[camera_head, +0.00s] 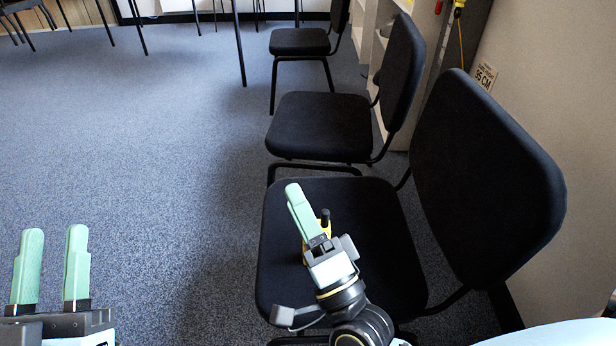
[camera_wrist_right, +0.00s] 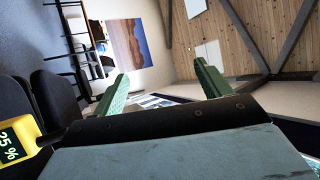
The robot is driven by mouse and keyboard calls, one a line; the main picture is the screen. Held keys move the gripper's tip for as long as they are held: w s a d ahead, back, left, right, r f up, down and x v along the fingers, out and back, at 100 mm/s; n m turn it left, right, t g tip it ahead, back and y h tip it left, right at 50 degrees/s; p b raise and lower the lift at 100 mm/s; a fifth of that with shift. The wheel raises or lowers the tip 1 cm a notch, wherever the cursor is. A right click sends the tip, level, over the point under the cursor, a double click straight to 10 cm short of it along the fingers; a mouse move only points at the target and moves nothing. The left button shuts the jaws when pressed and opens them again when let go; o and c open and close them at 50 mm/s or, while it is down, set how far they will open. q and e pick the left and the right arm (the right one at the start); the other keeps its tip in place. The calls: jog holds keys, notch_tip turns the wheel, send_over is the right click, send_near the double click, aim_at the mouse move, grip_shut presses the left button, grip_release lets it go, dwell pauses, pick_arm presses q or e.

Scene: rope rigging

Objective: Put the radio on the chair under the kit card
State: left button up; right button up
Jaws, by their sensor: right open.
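The yellow radio (camera_head: 304,250) with a black stub antenna is on the seat of the nearest black chair (camera_head: 385,225), mostly hidden behind my right gripper. In the right wrist view, the yellow radio (camera_wrist_right: 28,128) shows at the lower left edge, with a display reading 25 %. My right gripper (camera_head: 298,196) is above the seat beside the radio; its green fingers stand apart with nothing between them in the right wrist view (camera_wrist_right: 161,76). My left gripper (camera_head: 52,240) is open and empty over the floor at the lower left. I cannot pick out the kit card for certain.
Two more black chairs (camera_head: 320,125) (camera_head: 300,42) stand in line behind the nearest one, along a shelf (camera_head: 400,100). A small sign reading 95 CM (camera_head: 486,76) is on the right wall. The blue-grey carpet (camera_head: 140,140) at left is clear.

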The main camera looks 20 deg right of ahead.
notch_tip(320, 180, up, 8)
jog(key=s+n+y, duration=0.1)
jog(key=n+y, duration=0.3)
jog(key=n, duration=1.3)
jog(key=shift+s+d+g, duration=0.2)
jog(key=shift+s+g, duration=0.15)
jog(key=shift+g, duration=0.05)
